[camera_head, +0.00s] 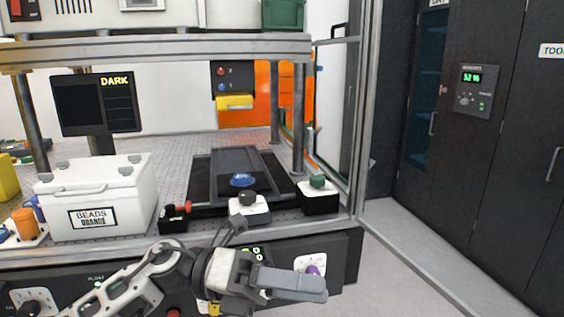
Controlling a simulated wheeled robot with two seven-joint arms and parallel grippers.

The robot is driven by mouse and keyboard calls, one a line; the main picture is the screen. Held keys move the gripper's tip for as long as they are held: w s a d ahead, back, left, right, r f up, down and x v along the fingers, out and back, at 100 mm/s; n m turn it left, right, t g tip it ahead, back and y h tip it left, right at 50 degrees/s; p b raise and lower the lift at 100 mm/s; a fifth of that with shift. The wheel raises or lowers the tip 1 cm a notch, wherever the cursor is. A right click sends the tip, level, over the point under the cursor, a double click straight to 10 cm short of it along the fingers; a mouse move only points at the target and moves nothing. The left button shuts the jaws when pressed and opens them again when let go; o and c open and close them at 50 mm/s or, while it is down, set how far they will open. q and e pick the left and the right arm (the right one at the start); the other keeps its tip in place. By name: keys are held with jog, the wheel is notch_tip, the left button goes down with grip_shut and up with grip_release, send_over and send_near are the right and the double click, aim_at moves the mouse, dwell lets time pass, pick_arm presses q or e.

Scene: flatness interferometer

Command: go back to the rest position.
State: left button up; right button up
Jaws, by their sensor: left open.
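My left gripper (300,288) is in front of the bench at the lower middle. Its arm comes in from the lower left. The gripper is open, and nothing shows between its fingers. It is apart from the things on the bench top and hides part of the front panel. My right gripper is not in view.
On the bench (120,148) are a white box labelled BEADS (98,200), a dark slide stage (225,165) with a blue disc (242,180), and a green-knobbed block (319,196). A screen reads DARK (97,104). Dark cabinets (430,140) stand right; floor (420,260) there is clear.

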pick_arm(q)
jog(key=w+a+f+n+t+y, duration=0.35)
jog(key=f+n+t, duration=0.35)
jog(key=n+t, duration=0.65)
jog(key=w+a+f+n+t+y, duration=0.25)
jog(key=a+f+n+t, duration=0.45)
jog(key=n, duration=1.2)
jog(key=s+a+f+n+g+y, duration=0.3)
jog(key=s+f, duration=0.4)
jog(key=f, duration=0.3)
jog(key=s+a+f+n+g+y, duration=0.3)
jog(key=s+f+n+y, duration=0.3)
jog(key=s+f+n, duration=0.2)
notch_tip(320, 180, down, 2)
jog(key=shift+s+a, duration=0.2)
jog(key=shift+a, duration=0.25)
